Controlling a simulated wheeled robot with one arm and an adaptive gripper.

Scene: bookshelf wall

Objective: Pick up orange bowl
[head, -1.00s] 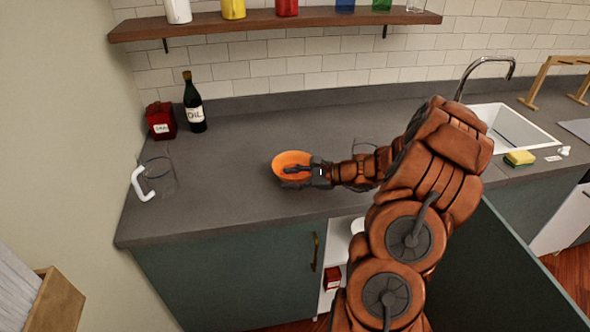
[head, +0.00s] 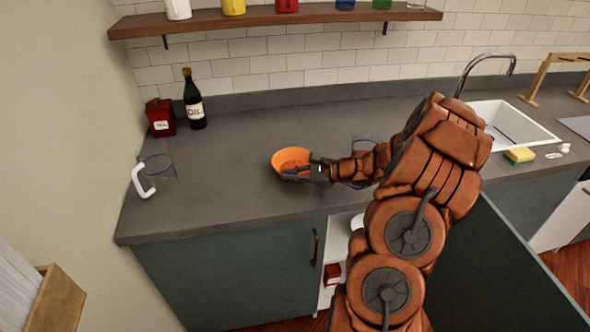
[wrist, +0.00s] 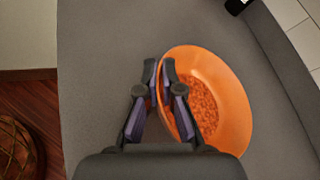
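The orange bowl (head: 290,156) is at the middle of the grey counter, tilted toward the camera in the head view. My gripper (head: 303,171) is at its right front side, with its fingers close together on the bowl's wall. In the wrist view my gripper (wrist: 159,75) has one finger outside the bowl and one inside, pinching the left rim of the orange bowl (wrist: 235,105). The bowl's speckled inside looks empty. Whether its base is clear of the counter is hard to tell.
A clear glass (head: 364,147) is behind my arm. A sink (head: 520,125) and sponge (head: 519,155) lie right. A shelf (head: 270,18) hangs above.

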